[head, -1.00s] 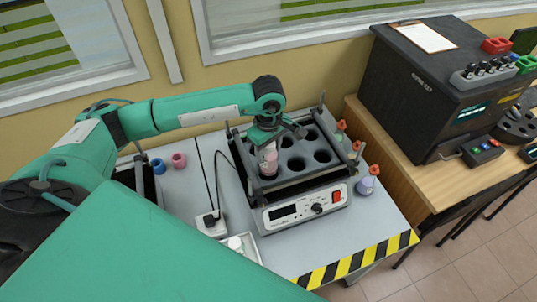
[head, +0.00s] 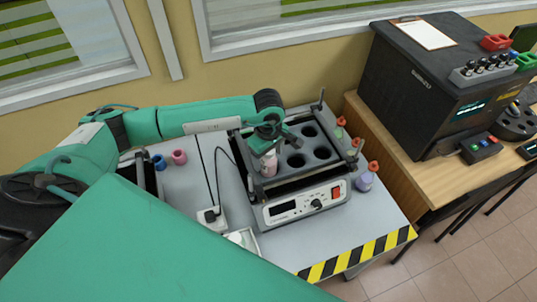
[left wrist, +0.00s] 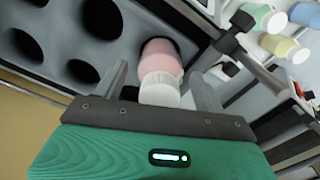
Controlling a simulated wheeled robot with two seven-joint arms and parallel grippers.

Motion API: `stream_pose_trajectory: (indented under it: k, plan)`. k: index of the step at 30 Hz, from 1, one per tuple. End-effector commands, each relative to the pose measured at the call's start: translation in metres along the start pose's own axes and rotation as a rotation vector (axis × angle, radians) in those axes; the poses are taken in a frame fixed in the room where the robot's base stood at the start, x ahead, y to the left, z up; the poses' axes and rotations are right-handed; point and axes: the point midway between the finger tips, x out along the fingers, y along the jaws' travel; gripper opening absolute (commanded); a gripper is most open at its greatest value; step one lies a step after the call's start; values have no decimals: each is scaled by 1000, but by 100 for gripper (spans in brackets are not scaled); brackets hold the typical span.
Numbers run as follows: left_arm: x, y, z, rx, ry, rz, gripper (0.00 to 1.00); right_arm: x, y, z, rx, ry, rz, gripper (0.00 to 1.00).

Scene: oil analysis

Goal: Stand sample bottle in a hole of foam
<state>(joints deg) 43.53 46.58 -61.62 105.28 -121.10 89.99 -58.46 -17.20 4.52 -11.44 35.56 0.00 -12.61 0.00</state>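The sample bottle (head: 269,165) has a pale pink body and a white cap. In the left wrist view the bottle (left wrist: 162,58) has its far end at a dark hole of the grey foam (left wrist: 55,45). How deep it sits is hidden. The foam (head: 309,134) lies in the frame of a white-fronted device. My left gripper (head: 268,140) is over the bottle at the foam's left side. In the left wrist view its fingers (left wrist: 160,85) stand apart on both sides of the cap, with gaps visible. My right gripper is not in view.
The device (head: 305,203) has a display, knob and red switch, with upright posts at its corners. Flasks with orange stoppers (head: 365,180) stand to its right. A white tray (head: 243,240) is in front, beside a power block (head: 212,219).

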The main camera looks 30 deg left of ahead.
Motion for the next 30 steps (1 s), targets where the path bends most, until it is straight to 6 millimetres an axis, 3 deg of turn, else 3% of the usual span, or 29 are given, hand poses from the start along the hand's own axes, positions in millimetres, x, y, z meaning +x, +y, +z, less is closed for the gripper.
stream_pose_trajectory:
  k: [8, 21, 30]
  plan:
    - [-7, 1, 0, 0, 0, 3, 71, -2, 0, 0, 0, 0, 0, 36]
    - [-96, 1, 0, 1, 2, 4, 71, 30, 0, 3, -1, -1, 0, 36]
    - [-122, 0, 0, -1, 0, 1, 71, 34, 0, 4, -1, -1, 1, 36]
